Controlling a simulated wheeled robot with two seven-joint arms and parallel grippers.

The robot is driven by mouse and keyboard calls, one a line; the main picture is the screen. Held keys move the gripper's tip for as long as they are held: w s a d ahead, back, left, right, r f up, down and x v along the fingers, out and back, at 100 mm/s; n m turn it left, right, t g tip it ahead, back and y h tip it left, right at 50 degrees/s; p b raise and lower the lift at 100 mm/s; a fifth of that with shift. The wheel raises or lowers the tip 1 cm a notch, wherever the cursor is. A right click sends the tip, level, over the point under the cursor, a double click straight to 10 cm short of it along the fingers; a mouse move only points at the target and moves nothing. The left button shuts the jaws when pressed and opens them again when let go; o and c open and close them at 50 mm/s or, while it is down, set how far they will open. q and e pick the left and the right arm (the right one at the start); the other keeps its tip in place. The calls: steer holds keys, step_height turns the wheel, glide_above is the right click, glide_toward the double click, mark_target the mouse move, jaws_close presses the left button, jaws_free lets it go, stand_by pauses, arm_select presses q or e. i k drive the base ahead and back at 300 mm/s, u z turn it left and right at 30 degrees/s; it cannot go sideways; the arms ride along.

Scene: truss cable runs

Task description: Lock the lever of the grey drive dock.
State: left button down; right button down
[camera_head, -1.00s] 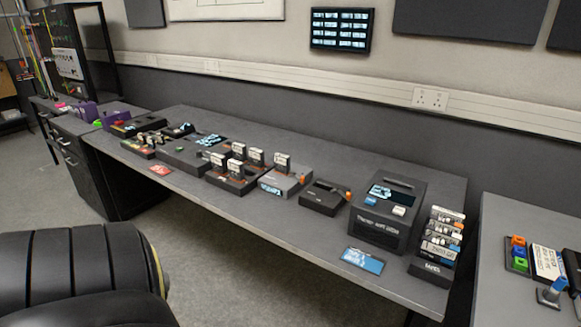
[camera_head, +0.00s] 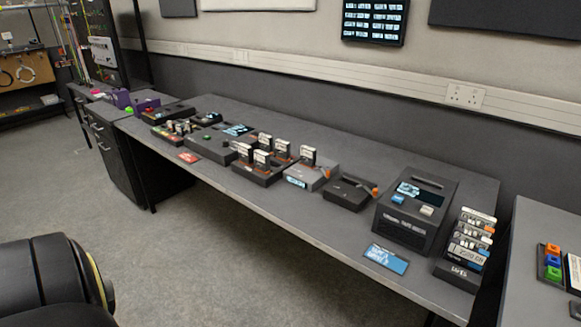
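The grey drive dock (camera_head: 322,182) stands on the long desk, right of the middle of the head view. It is a low, light grey box with a pale blue label on its front. A drive with a white label (camera_head: 308,155) stands upright in it. A small orange part, which looks like its lever (camera_head: 327,172), shows at its right side; its exact position is too small to tell. A darker dock (camera_head: 345,194) with another orange-tipped lever (camera_head: 375,190) sits close to its right. Neither of my grippers is in view.
Left of the dock is a dark rack (camera_head: 255,172) with several upright drives. A large black box unit (camera_head: 405,230) and a slotted holder (camera_head: 455,268) stand to the right. The floor (camera_head: 220,270) before the desk is clear.

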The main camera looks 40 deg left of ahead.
mark_target(327, 173)
steer(key=u, duration=1.3)
